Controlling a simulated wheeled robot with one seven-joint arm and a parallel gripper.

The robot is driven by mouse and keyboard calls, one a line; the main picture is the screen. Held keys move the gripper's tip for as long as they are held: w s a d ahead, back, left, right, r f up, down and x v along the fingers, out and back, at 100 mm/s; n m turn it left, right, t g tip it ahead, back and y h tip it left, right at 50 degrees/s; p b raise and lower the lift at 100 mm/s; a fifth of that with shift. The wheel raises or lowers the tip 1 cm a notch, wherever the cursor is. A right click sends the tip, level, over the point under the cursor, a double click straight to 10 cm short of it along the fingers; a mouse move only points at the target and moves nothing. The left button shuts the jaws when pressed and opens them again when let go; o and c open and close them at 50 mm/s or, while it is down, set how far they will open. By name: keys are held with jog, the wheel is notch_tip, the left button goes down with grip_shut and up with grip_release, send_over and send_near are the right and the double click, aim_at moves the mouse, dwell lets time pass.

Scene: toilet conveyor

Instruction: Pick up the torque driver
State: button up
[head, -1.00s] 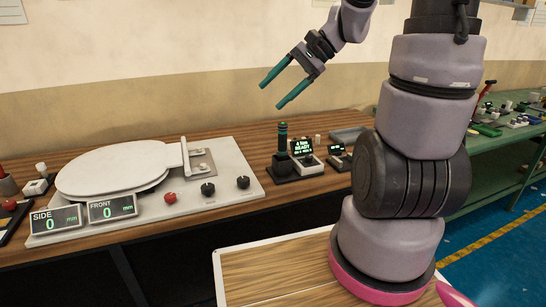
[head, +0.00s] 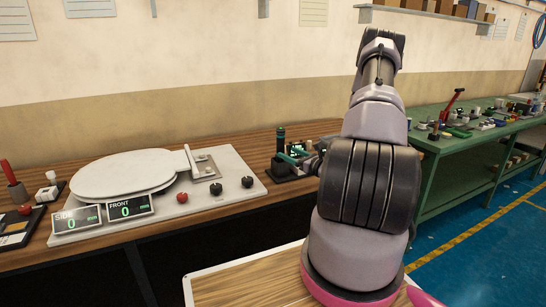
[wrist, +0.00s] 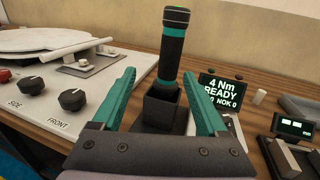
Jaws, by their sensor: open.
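The torque driver (wrist: 172,50) is a black and teal cylinder standing upright in a dark square holder (wrist: 158,107) on the wooden bench. It also shows in the head view (head: 281,139), partly behind my gripper. My gripper (wrist: 162,95) is open, its two teal fingers pointing forward with the holder and driver between them in the wrist view. The fingers look apart from the driver. In the head view, my gripper (head: 292,158) is at the holder's height, and my arm hides part of it.
A display reading 4 Nm READY (wrist: 221,91) stands just right of the holder, close to the right finger. A second small display unit (wrist: 293,127) is farther right. The toilet-seat gauge (head: 225,170) with knobs is on the left. A green bench (head: 450,160) stands at the right.

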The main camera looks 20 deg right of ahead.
jog(key=shift+w+d+f+m+h, duration=0.15)
jog(key=shift+f+m+h, duration=0.1)
jog(key=shift+f, duration=0.15)
jog(key=shift+w+d+f+m+h, duration=0.15)
jog(key=shift+f+m+h, duration=0.1)
jog(key=shift+f, duration=0.15)
jog(key=x, duration=0.4)
jog(key=shift+w+a, duration=0.15)
jog(key=shift+w, duration=0.15)
jog(key=shift+d+r+x, duration=0.1)
jog(key=shift+r+x, duration=0.05)
jog(key=shift+x, duration=1.2)
jog(key=shift+d+r+x, duration=0.15)
jog(key=shift+r+x, duration=0.05)
jog(key=shift+x, duration=1.2)
grip_shut()
jog(key=shift+r, duration=0.1)
notch_tip(320, 180, up, 10)
